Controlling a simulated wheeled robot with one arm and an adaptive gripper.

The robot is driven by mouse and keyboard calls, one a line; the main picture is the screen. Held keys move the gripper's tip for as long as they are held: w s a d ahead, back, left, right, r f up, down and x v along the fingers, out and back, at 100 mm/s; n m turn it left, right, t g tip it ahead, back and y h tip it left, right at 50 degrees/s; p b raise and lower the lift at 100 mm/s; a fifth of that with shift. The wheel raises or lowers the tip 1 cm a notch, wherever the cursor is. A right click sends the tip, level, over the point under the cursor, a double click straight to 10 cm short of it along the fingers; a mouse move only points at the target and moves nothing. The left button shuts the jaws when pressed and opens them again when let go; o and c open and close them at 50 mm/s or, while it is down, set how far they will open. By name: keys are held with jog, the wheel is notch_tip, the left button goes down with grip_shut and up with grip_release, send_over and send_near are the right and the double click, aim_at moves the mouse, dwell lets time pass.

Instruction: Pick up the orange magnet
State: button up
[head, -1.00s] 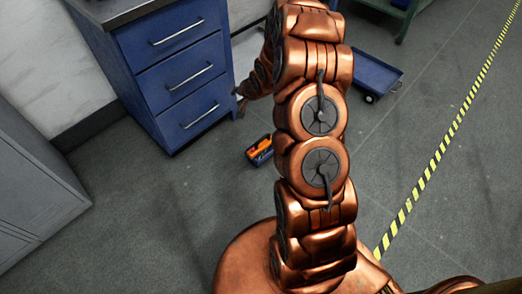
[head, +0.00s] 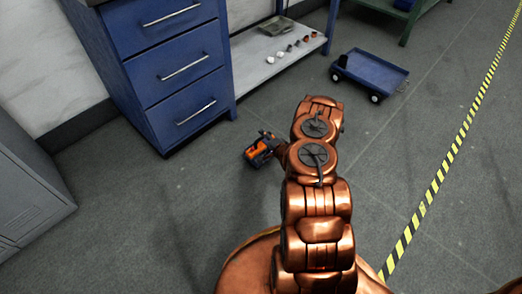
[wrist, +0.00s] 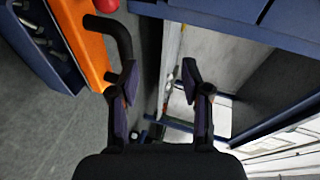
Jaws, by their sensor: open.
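An orange object (head: 260,151), which looks like the orange magnet, lies in a small blue box on the grey floor in the head view. In the wrist view the orange body (wrist: 82,42) stands at the upper left, with a dark curved handle beside it. My gripper (wrist: 159,85) is open, and nothing shows between its fingers. Its left finger is close to the handle's lower end; I cannot tell if they touch. In the head view my gripper (head: 268,138) is low at the box and covers part of it.
A blue drawer cabinet (head: 180,75) stands just behind the box. To its right a low pale shelf (head: 262,62) holds several small items. A blue wheeled cart (head: 370,73) stands at the upper right. The floor left of the box is clear. Yellow-black tape (head: 435,185) runs along the right.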

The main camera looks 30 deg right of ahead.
aim_at(261, 137)
jog(key=s+f+m+t+b, duration=0.1)
jog(key=s+f+b, duration=0.15)
jog(key=f, duration=0.25)
jog(key=shift+w+d+f+b, duration=0.15)
jog(key=shift+w+b, duration=0.3)
jog(key=shift+w, duration=0.7)
jog(key=shift+w+d+f+b, duration=0.15)
jog(key=shift+w+b, duration=0.3)
jog(key=shift+w, duration=0.75)
jog(key=shift+w+d+f+b, duration=0.15)
jog(key=shift+w+b, duration=0.3)
jog(key=shift+w, duration=0.7)
jog(key=shift+c, duration=0.5)
grip_shut()
jog(key=shift+r, duration=0.1)
